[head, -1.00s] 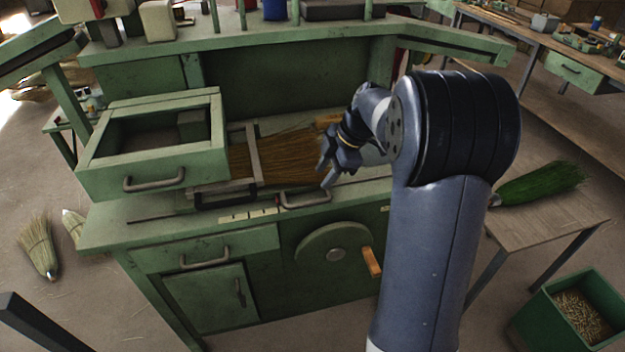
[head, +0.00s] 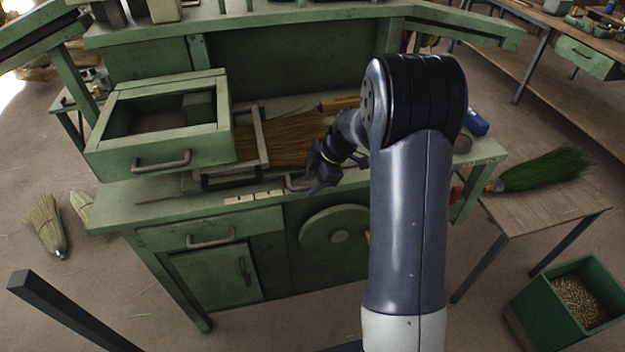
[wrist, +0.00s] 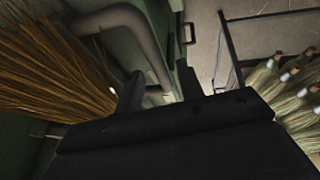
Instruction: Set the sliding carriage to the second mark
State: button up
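A grey bar handle (head: 296,183) sits at the bench's front edge, below the broom bristles (head: 290,138); I take it to belong to the sliding carriage. The carriage body is hard to make out. Pale mark plates (head: 254,199) lie along the front edge, left of this handle; their writing is too small to read. My gripper (head: 318,180) points down at the handle's right end and partly hides it. In the wrist view, my gripper (wrist: 160,88) has its two dark fingers apart, with the handle (wrist: 142,40) reaching between or just behind them. I cannot tell whether they touch.
A metal clamp frame (head: 259,138) crosses the bristles. An open green drawer box (head: 160,150) stands left of it. A disc wheel (head: 338,236) is on the bench front below. A side table (head: 540,203) with a green broom (head: 548,170) is at the right.

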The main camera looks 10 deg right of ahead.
aim_at(294, 187)
jog(key=shift+c, duration=0.6)
grip_shut()
jog(key=shift+a, duration=0.2)
jog(key=a+b, duration=0.2)
jog(key=a, duration=0.1)
jog(key=shift+a, duration=0.4)
jog(key=shift+d, duration=0.1)
jog(key=shift+o, duration=0.6)
grip_release()
